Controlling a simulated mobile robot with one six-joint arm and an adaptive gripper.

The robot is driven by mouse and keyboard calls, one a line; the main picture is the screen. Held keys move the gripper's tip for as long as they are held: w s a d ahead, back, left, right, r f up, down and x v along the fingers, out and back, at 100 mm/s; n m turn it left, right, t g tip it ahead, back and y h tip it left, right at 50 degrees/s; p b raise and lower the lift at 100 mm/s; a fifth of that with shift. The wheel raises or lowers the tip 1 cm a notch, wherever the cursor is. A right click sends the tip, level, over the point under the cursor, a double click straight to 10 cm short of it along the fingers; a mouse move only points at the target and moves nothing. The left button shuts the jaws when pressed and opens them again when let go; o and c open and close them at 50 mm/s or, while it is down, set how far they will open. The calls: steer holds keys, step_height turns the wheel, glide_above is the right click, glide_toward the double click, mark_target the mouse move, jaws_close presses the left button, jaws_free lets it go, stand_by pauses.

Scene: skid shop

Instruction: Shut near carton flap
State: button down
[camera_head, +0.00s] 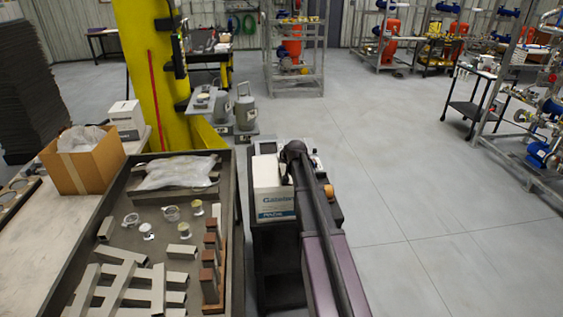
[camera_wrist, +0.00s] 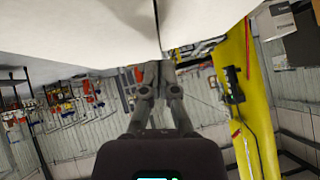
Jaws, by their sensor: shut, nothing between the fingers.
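A white carton (camera_head: 274,200) with blue lettering stands on a dark cart beside the metal tray table in the head view. Its top shows pale and partly lies behind my arm; I cannot tell from here how its flaps sit. In the wrist view a large white carton surface (camera_wrist: 80,30) fills the top of the picture, with a dark seam running down to its edge. My gripper (camera_wrist: 152,72) has its fingers together, with nothing between them, close to that edge. I cannot tell whether they touch it. In the head view my arm's dark end is at the carton's right side and hides the fingers.
The dark cart (camera_head: 277,270) holds other small items behind the carton. Left of it, a tray table (camera_head: 232,220) carries metal pieces and a plastic bag. An open brown carton (camera_head: 85,170) and a yellow column (camera_head: 152,70) stand further left.

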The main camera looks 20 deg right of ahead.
steer(key=shift+r, duration=0.2)
steer(key=r+p, duration=0.4)
steer(key=shift+d, duration=0.2)
steer(key=a+p+v, duration=0.1)
steer(key=p+v, duration=0.6)
steer(key=v, duration=0.2)
steer(key=shift+s+r, duration=0.25)
steer(key=shift+s, duration=0.05)
steer(key=shift+w+d+r, duration=0.1)
steer(key=shift+w+d, duration=0.05)
stand_by(0.4)
